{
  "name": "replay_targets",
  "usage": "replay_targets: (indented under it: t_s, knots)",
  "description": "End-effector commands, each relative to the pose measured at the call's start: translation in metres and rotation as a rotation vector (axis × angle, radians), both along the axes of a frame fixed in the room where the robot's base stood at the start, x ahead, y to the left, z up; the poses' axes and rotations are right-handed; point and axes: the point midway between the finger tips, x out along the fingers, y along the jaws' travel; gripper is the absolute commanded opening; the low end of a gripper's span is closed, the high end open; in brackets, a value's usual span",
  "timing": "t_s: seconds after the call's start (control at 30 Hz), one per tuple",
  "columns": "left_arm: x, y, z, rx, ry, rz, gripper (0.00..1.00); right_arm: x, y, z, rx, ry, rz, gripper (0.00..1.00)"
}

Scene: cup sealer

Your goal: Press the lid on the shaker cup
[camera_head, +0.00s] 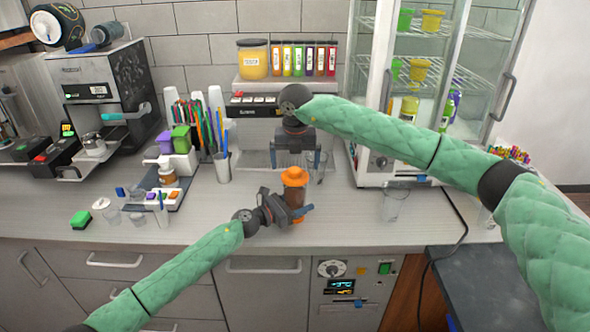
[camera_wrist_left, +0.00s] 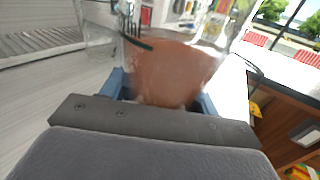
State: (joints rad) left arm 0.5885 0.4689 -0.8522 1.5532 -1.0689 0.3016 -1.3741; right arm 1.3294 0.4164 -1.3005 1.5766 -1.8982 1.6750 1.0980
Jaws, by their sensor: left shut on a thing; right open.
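The shaker cup (camera_head: 296,196) stands upright near the counter's front edge, with brown contents inside. An orange lid (camera_head: 294,177) sits on its top; I cannot tell how tightly it is seated. My left gripper (camera_head: 299,212) is shut around the cup's lower body from the left. In the left wrist view the cup (camera_wrist_left: 170,70) fills the space between the blue fingers, and the lid cannot be made out. My right gripper (camera_head: 296,160) is open and points down, just above or behind the lid; it holds nothing.
A clear cup (camera_head: 319,166) stands close behind the lid on the right. Another clear cup (camera_head: 391,204) stands further right. The counter right of the shaker is mostly free.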

Motion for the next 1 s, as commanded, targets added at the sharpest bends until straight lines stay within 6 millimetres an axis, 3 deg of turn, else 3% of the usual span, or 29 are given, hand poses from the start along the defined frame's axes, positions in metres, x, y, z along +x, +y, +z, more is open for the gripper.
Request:
replay_targets:
  t_s: [0.2,0.4,0.87,0.9,1.0]
  knots:
    - [0.000,0.000,0.000,0.001,0.000,0.001,0.19,-0.005,0.000,0.043,0.001,-0.002,0.001,1.00]
    - [0.000,0.000,0.000,0.000,0.000,0.001,0.19,-0.008,-0.001,0.071,0.001,-0.001,0.001,1.00]
    - [0.000,0.000,0.000,0.000,0.000,0.001,0.19,-0.010,-0.001,0.083,0.000,0.000,0.001,1.00]
    - [0.000,0.000,0.000,0.000,0.000,0.000,0.62,-0.010,-0.001,0.083,0.000,0.000,0.001,1.00]
    - [0.000,0.000,0.000,0.000,0.000,0.000,0.82,-0.010,-0.001,0.083,0.000,0.000,0.001,1.00]
